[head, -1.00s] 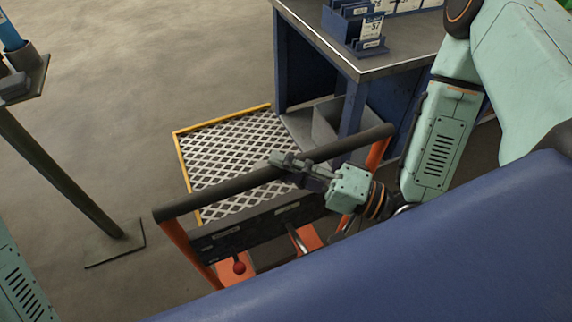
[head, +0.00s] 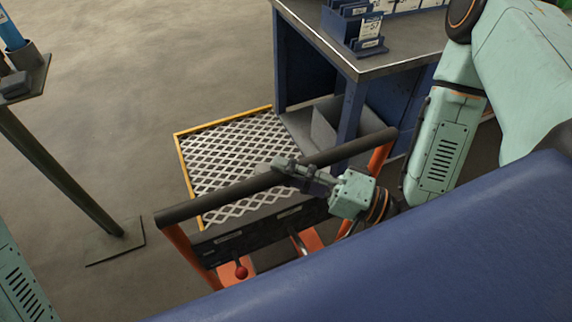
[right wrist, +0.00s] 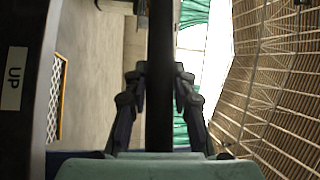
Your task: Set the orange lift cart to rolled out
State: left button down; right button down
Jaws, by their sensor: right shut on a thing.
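The orange lift cart has a black push bar (head: 230,195) on orange uprights (head: 187,255), with a dark panel and a red-knobbed lever (head: 241,271) below it. Its metal mesh platform (head: 215,165) with a yellow edge lies beyond the bar, near the blue workbench. My right gripper (head: 283,167) is shut on the push bar near its middle. In the right wrist view the bar (right wrist: 160,75) runs between the two fingers (right wrist: 160,90), and a panel labelled UP (right wrist: 13,80) shows at the left. The left gripper is not in view.
A blue workbench (head: 385,65) with a grey top stands at the back right, holding blue bins (head: 355,28). A grey box (head: 325,125) sits under it. A post with a flat base plate (head: 115,242) stands at the left. The floor between post and cart is clear.

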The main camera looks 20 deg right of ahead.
jog(key=shift+s, duration=0.4)
jog(key=c, duration=1.5)
grip_release()
jog(key=o, duration=0.4)
jog(key=shift+w+a+f, duration=0.1)
jog(key=shift+w, duration=0.55)
jog(key=shift+s, duration=0.5)
jog(key=shift+d, duration=0.55)
jog(key=shift+s+d+f, duration=0.1)
jog(key=shift+s+d, duration=0.1)
jog(key=shift+d, duration=0.05)
jog(key=v, duration=0.6)
jog(key=shift+s+a, duration=0.15)
